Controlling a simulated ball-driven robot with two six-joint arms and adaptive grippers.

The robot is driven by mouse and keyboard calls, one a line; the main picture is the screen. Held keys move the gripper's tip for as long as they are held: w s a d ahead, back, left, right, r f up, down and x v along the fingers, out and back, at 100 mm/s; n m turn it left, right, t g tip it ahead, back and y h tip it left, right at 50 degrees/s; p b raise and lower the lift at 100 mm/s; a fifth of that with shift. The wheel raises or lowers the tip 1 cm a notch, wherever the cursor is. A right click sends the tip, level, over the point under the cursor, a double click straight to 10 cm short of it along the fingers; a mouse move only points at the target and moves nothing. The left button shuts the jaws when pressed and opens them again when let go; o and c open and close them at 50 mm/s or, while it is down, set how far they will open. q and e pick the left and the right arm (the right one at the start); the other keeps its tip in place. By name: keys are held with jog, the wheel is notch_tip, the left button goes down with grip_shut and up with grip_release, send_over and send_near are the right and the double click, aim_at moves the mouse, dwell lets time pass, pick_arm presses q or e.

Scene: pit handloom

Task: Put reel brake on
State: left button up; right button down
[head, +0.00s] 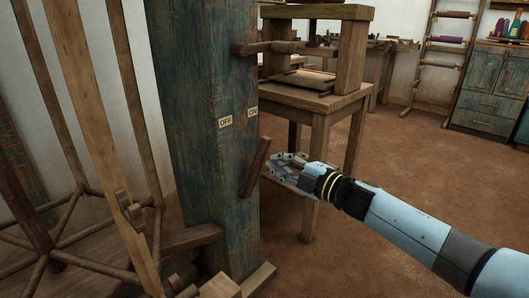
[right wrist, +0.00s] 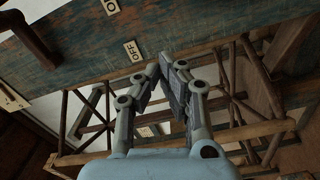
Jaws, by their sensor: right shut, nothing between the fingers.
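The reel brake lever (head: 256,167), a short dark wooden bar, sits low on the worn blue post (head: 205,180). It is tilted, with its upper end to the right, below the ON label (head: 253,111); the OFF label (head: 225,122) is to the left. My right gripper (head: 276,161) is shut and empty, just right of the lever; I cannot tell whether they touch. My left gripper is not in view.
A wooden frame with crossed bars (head: 75,215) stands left of the post. A wooden peg (head: 265,47) juts from the post higher up. A wooden table (head: 310,100) stands behind my right gripper. The floor (head: 400,155) at the right is open.

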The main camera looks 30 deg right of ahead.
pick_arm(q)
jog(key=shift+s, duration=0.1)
pick_arm(e)
jog(key=shift+v, duration=0.95)
jog(key=s+f+m+g+h+p, duration=0.6)
jog(key=s+f+m, duration=0.4)
jog(key=s+f, duration=1.5)
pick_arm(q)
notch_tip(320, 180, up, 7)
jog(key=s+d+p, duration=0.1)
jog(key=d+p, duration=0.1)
pick_arm(e)
jog(key=s+f+m+g, duration=0.2)
jog(key=s+f+g, duration=0.1)
jog(key=s, duration=0.8)
jog(key=s+a+f+m+g, duration=0.1)
jog(key=s+f+m+g, duration=0.2)
jog(key=s, duration=0.8)
jog(key=s+f+m+g, duration=0.3)
jog(key=s+f+g, duration=0.1)
jog(key=s, duration=0.7)
jog(key=shift+a+f+g+h, duration=0.25)
jog(key=shift+f+g+h, duration=0.05)
jog(key=shift+f+g, duration=0.15)
